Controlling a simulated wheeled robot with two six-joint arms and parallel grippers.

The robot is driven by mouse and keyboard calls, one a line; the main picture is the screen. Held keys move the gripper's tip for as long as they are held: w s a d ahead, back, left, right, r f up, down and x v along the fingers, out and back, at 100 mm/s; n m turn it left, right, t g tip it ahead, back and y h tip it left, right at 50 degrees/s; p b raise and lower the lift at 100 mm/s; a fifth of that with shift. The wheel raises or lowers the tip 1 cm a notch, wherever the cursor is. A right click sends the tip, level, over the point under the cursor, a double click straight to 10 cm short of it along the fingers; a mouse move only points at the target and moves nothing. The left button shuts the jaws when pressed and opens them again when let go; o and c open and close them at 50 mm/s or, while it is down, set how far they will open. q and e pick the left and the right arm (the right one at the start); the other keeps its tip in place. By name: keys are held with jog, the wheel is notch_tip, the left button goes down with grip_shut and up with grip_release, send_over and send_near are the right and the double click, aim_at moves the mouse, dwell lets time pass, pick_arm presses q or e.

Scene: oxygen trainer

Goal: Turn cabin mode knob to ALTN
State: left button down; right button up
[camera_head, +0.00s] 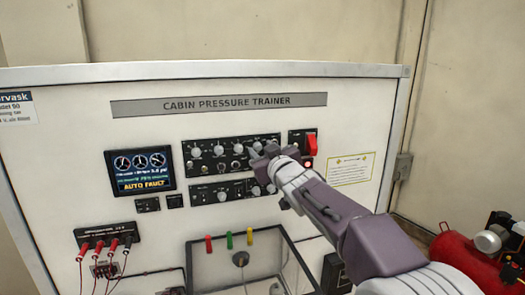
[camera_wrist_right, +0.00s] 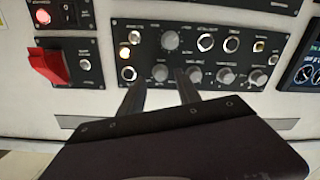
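My right gripper (camera_head: 262,152) reaches the right part of the upper black knob panel (camera_head: 205,155) on the cabin pressure trainer. In the right wrist view, where the panel appears upside down, its two dark fingers (camera_wrist_right: 159,80) are apart. A round grey knob (camera_wrist_right: 160,72) shows in the gap between the fingertips; whether they touch it I cannot tell. Another knob (camera_wrist_right: 194,75) is just beside the right-hand finger. A larger knob (camera_wrist_right: 170,40) is farther up in that view. The labels are too small to read, so I cannot tell which is the cabin mode knob. My left gripper is out of view.
A red guarded switch (camera_head: 311,145) is right of the panel. A screen (camera_head: 140,171) reading AUTO FAULT is to the left. A lower knob panel (camera_head: 208,195) lies beneath my forearm's side. Red cables (camera_head: 98,245) plug in at lower left. A red tank (camera_head: 462,252) stands at right.

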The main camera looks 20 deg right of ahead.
jog(key=c, duration=0.3)
jog(key=shift+w+f, duration=0.15)
jog(key=shift+w, duration=0.1)
grip_shut()
jog(key=shift+m, duration=0.3)
jog(key=m+p, duration=0.1)
jog(key=m, duration=0.2)
jog(key=shift+m, duration=0.4)
jog(key=m, duration=0.5)
jog(key=shift+f+p, duration=0.2)
jog(key=shift+p, duration=0.2)
jog(key=shift+m, duration=0.4)
jog(key=shift+o, duration=1.5)
grip_release()
jog(key=shift+a, duration=0.1)
jog(key=shift+w, duration=0.25)
